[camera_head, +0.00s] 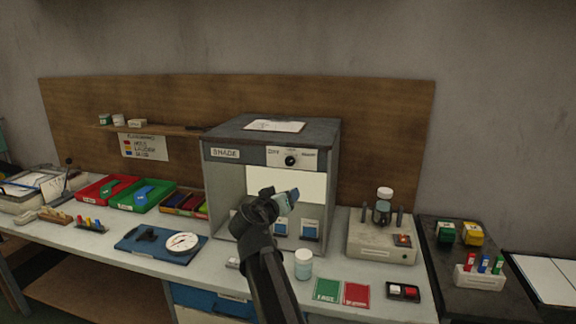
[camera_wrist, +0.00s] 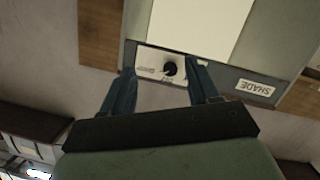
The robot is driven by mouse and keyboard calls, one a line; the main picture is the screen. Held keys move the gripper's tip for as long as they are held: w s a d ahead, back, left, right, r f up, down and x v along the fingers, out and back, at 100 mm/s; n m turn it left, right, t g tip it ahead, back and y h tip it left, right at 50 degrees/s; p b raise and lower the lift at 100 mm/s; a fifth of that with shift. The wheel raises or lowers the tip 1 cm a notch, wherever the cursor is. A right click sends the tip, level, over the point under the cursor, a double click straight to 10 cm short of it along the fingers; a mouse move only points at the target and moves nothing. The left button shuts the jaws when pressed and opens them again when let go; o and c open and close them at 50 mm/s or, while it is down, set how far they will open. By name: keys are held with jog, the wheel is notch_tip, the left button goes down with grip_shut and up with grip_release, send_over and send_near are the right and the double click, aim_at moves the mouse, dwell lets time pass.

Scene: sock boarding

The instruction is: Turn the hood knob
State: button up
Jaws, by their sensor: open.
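The hood (camera_head: 222,180) is a grey box with a dark top, standing on the bench. Its front band has a "SHADE" label and a white plate (camera_head: 292,157). The black round hood knob (camera_head: 290,160) sits on that plate. My gripper (camera_head: 290,194) is in front of the hood, below the knob and apart from it. In the wrist view the knob (camera_wrist: 170,68) shows beyond my gripper (camera_wrist: 163,75), between its two blue fingers. The fingers are spread and nothing is between them at their tips. The plate's small text is hard to read.
A paper (camera_head: 274,126) lies on the hood. Red (camera_head: 88,190) and green (camera_head: 130,203) trays and a blue board (camera_head: 140,243) with a dial (camera_head: 183,243) are left. A white jar (camera_head: 303,264), cards (camera_head: 327,291) and a device (camera_head: 380,245) are right.

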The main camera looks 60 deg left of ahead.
notch_tip(320, 180, up, 4)
jog(key=a+m+y, duration=0.2)
jog(key=m+y, duration=0.1)
jog(key=m, duration=0.1)
send_near(289, 161)
jog(key=shift+t, duration=0.3)
jog(key=x, duration=0.8)
jog(key=shift+w+a+f, duration=0.1)
jog(key=shift+a+f, duration=0.1)
jog(key=shift+c, duration=0.4)
jog(key=c, duration=0.9)
jog(key=shift+c, duration=0.2)
